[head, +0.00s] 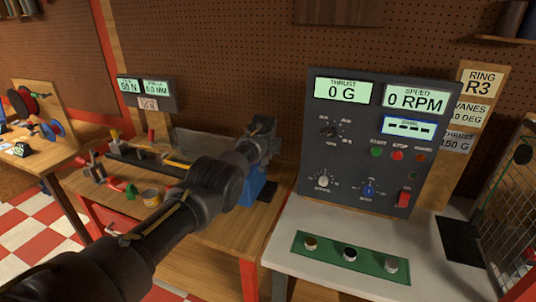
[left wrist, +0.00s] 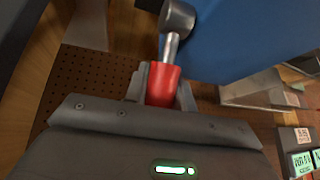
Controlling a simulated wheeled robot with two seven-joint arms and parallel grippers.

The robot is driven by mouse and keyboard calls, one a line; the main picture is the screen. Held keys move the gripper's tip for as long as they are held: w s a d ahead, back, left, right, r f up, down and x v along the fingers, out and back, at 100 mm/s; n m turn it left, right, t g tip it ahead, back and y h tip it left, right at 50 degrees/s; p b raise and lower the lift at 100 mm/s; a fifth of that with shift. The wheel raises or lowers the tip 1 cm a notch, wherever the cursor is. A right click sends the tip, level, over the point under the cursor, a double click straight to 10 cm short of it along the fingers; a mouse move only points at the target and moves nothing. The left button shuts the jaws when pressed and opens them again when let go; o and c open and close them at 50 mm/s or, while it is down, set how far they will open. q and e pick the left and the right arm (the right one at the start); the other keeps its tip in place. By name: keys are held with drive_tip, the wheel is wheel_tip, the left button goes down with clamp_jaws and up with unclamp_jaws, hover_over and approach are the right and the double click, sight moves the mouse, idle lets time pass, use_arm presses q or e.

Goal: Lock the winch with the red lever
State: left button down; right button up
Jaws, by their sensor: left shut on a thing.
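The red lever (left wrist: 163,88) shows in the left wrist view as a red grip on a metal rod that runs up to a round grey hub. My left gripper (left wrist: 160,98) is shut on the red grip, a finger on each side. A large blue body (left wrist: 240,38), which looks like the winch, is right beside the rod. In the head view the blue winch body (head: 252,190) stands at the right end of the wooden bench, partly behind my left arm. That arm hides the lever and the fingertips there. My right gripper is in neither view.
A dark control panel (head: 372,140) with displays and knobs stands on the white table (head: 300,215) at the right. A green tray (head: 325,262) lies before it.

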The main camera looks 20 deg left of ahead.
use_arm(q)
drive_tip(key=c, duration=1.5)
unclamp_jaws()
drive_tip(key=o, duration=0.3)
drive_tip(key=shift+o, duration=0.2)
drive_tip(key=shift+r, duration=0.15)
drive_tip(key=shift+s+d+r+p, duration=0.1)
drive_tip(key=shift+s+r+p, duration=0.1)
drive_tip(key=shift+r+p, duration=0.3)
drive_tip(key=b+v, duration=0.1)
drive_tip(key=v, duration=0.8)
drive_tip(key=shift+s+b, duration=0.2)
drive_tip(key=shift+b, duration=0.1)
